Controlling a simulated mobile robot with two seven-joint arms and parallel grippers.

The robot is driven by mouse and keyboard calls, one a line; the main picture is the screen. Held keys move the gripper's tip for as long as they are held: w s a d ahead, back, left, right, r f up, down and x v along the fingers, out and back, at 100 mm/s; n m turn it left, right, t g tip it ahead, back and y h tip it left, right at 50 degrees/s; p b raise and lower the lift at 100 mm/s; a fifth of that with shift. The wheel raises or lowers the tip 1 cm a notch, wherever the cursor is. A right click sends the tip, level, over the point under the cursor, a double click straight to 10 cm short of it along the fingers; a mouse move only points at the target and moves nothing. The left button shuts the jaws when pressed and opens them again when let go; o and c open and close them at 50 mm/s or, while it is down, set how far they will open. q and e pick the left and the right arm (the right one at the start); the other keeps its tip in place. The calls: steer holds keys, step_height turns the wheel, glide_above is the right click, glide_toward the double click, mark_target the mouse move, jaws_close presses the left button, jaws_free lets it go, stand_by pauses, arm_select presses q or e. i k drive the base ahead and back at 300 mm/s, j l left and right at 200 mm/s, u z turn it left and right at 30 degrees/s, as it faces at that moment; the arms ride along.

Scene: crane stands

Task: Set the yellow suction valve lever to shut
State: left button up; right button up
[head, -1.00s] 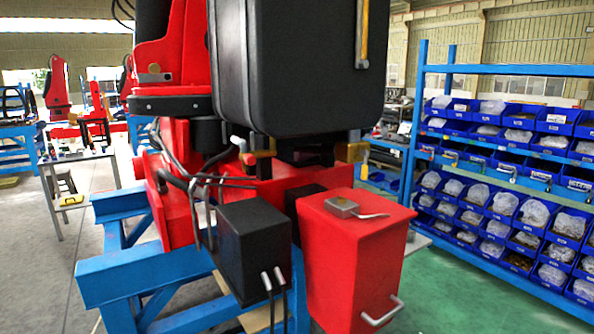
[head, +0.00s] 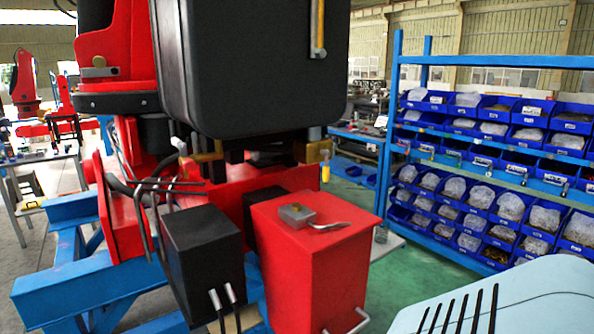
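A small yellow lever (head: 325,173) hangs roughly straight down below a brass fitting (head: 318,152), under the right side of the large black tank (head: 265,65). It is small here, and I cannot tell exactly how its pivot sits. A second brass fitting (head: 207,154) is under the tank's left side, with a pale handle (head: 179,146) beside it. Neither of my grippers shows in the head view. A pale blue-white part with dark slots, at the lower right, shows no fingers.
A red box (head: 310,265) with a small grey tray (head: 296,214) and a metal tool (head: 330,226) on top stands in front of the lever. A black box (head: 203,255) is left of it. A blue rack (head: 388,130) of bins stands right. Green floor between is clear.

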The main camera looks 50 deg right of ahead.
mark_target(325, 153)
steer(key=l+u, duration=0.25)
steer(key=l, duration=0.2)
steer(key=k+l+u, duration=0.1)
steer(key=l+u, duration=0.15)
steer(key=l, duration=0.2)
steer(key=k+l+u, duration=0.25)
steer(key=l, duration=0.15)
steer(key=l+u, duration=0.25)
steer(key=l, duration=0.2)
steer(key=k+l+u, duration=0.1)
steer(key=l, duration=0.3)
steer(key=k+l+u, duration=0.1)
steer(key=k+l, duration=0.45)
steer(key=l, duration=0.2)
steer(key=k+l, duration=0.25)
steer(key=l, duration=0.2)
steer(key=k+l, duration=0.2)
steer(key=l, duration=0.2)
steer(key=k+l, duration=0.25)
steer(key=l, duration=0.2)
